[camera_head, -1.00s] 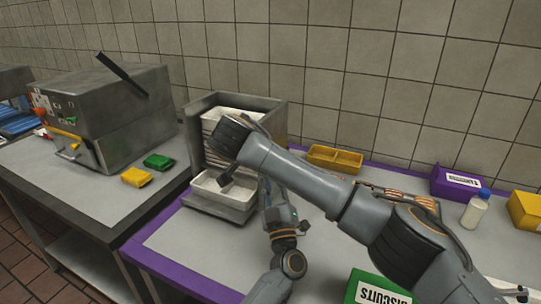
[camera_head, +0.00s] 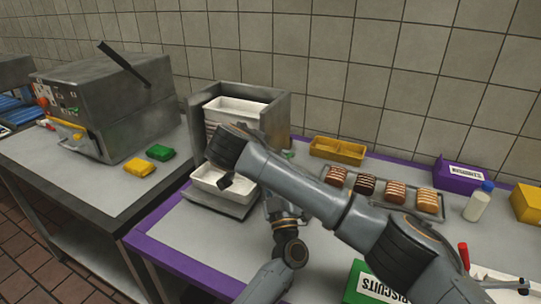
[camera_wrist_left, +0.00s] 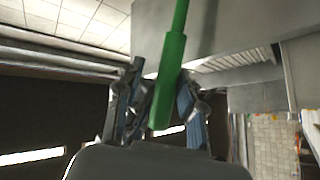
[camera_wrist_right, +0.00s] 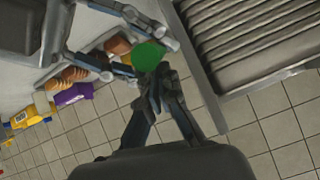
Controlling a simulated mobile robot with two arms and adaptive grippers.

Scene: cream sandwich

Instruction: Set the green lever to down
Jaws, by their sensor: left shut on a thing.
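The green lever (camera_wrist_left: 172,65) shows in the left wrist view as a long bar with a thicker grip. My left gripper (camera_wrist_left: 160,95) is shut around that grip, with one finger on each side. A metal housing stands right behind the lever. In the right wrist view a round green end (camera_wrist_right: 147,56) shows near my right gripper (camera_wrist_right: 163,75). The right fingers come together at their tips and hold nothing that I can make out. In the head view my arms hide the lever's grip, so its angle is hard to tell.
A metal dispenser with white trays (camera_head: 240,106) stands behind my arms. A tray of sandwiches (camera_head: 395,192), a yellow bin (camera_head: 337,150), a bottle (camera_head: 478,203) and a green biscuits box (camera_head: 368,285) are on the right. A metal machine (camera_head: 110,95) stands left.

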